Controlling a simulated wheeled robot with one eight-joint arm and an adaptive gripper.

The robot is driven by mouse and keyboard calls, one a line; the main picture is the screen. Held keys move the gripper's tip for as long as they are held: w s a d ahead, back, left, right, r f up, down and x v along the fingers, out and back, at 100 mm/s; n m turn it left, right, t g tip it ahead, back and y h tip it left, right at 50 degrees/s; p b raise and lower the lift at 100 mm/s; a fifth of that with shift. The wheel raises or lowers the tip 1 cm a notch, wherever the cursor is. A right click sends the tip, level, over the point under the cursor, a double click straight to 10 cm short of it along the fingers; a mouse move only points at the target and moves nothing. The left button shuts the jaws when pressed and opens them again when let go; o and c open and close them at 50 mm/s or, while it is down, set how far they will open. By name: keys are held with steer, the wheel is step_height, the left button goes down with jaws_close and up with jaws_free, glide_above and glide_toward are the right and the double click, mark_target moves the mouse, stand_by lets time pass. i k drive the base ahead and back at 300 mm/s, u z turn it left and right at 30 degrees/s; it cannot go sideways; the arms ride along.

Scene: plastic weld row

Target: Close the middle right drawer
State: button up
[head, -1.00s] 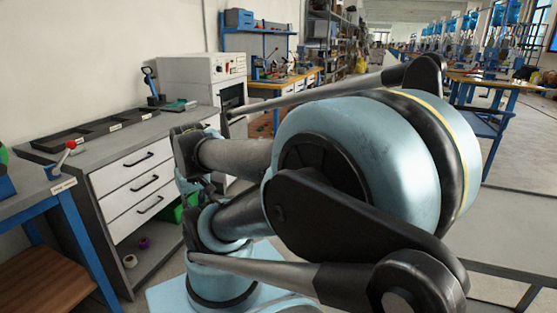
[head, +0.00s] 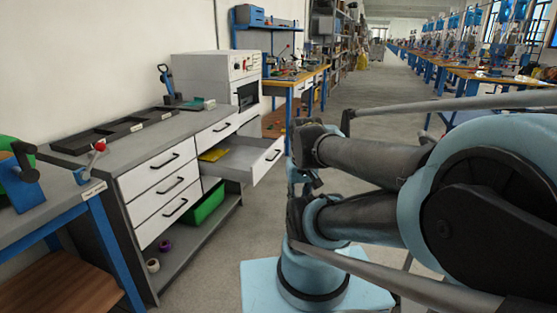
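The middle right drawer (head: 262,168) of the grey and white cabinet is pulled well out. Its white front with a dark handle faces right, and a yellow item (head: 213,155) lies inside at the back. The drawer above it (head: 217,130) looks shut. The left column of white drawers (head: 160,180) is shut. My arm stands to the right of the open drawer, with a dark arm part close to the drawer's front corner. My gripper's fingertips cannot be made out in the head view.
A green bin (head: 205,206) sits under the open drawer, and small rolls (head: 153,265) lie on the low shelf. A blue-framed table (head: 65,190) stands at the left front. The floor (head: 385,75) behind my arm is clear.

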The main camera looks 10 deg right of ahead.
mark_target(248, 159)
steer(key=z, duration=0.05)
steer(key=i, duration=1)
steer(key=u, duration=0.05)
